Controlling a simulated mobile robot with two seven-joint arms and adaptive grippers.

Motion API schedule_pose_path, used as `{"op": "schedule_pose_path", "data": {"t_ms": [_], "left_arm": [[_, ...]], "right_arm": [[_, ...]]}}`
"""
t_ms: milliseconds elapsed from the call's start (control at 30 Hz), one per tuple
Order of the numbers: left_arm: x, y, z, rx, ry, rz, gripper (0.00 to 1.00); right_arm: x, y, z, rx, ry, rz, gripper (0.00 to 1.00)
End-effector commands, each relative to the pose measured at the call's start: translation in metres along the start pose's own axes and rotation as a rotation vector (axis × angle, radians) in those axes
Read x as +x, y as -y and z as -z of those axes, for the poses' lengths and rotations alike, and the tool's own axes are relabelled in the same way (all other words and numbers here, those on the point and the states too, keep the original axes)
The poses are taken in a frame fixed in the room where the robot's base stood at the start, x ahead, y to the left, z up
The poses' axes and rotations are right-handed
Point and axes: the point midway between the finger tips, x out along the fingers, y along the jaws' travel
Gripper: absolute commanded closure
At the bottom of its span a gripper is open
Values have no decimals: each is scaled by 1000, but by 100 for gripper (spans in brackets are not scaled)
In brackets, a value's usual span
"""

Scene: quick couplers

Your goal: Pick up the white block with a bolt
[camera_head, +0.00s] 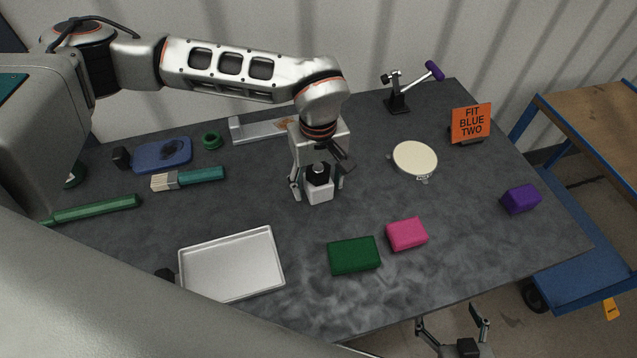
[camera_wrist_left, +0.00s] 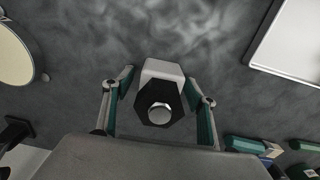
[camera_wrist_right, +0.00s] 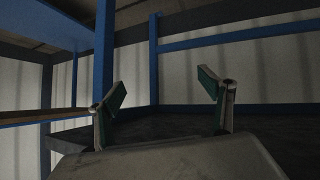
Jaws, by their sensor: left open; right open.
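The white block (camera_head: 319,191) stands on the dark table near its middle, with a black hex piece and a silver bolt (camera_head: 319,168) on top. In the left wrist view the block (camera_wrist_left: 163,69) shows behind the black hex head, with the round silver bolt end (camera_wrist_left: 160,113) facing the camera. My left gripper (camera_head: 319,190) is open and reaches down from above, with one finger on each side of the block. In the left wrist view its fingers (camera_wrist_left: 162,100) show gaps to the block on both sides. My right gripper (camera_head: 452,322) is open and empty, off the table's front edge.
A silver tray (camera_head: 232,262), a green block (camera_head: 354,255) and a pink block (camera_head: 407,234) lie in front. A cream disc (camera_head: 415,159), an orange sign (camera_head: 471,123) and a purple block (camera_head: 521,198) are to the right. A brush (camera_head: 188,179) lies left. A blue-framed cart (camera_head: 590,215) stands right.

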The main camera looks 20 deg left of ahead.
Motion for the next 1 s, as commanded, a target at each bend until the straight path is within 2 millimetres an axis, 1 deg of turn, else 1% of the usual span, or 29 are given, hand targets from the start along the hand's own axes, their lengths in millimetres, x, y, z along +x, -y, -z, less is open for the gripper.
{"op": "schedule_pose_path", "data": {"t_ms": [100, 133, 167, 200, 267, 300, 333, 600, 767, 867, 967, 1000], "left_arm": [[-1, 0, 0, 0, 0, -1, 43], [-1, 0, 0, 0, 0, -1, 48], [-1, 0, 0, 0, 0, -1, 56], [-1, 0, 0, 0, 0, 0, 66], [-1, 0, 0, 0, 0, 0, 82], [-1, 0, 0, 0, 0, 0, 92], [-1, 0, 0, 0, 0, 0, 95], [-2, 0, 0, 0, 0, -2, 95], [-9, -1, 0, 1, -1, -3, 95], [-20, -1, 1, 1, -3, -5, 95], [-36, -1, 1, 1, -4, -5, 95], [-45, -2, 1, 1, -5, -6, 95]], "right_arm": [[1, -1, 2, -1, -3, -1, 20], [1, -1, 2, -1, -2, -1, 20], [1, -1, 1, -1, -2, -1, 20], [0, -1, 0, 0, 0, -1, 20], [0, 0, -1, 0, 3, 0, 20], [0, 0, -3, 0, 5, 1, 20], [0, 1, -4, 0, 7, 1, 20], [-2, 3, -11, 2, 20, 4, 20], [-3, 3, -10, 2, 20, 5, 20], [-4, 2, -8, 3, 17, 4, 20], [-4, 2, -4, 4, 13, 4, 20], [-5, 2, -3, 5, 11, 3, 20]]}}
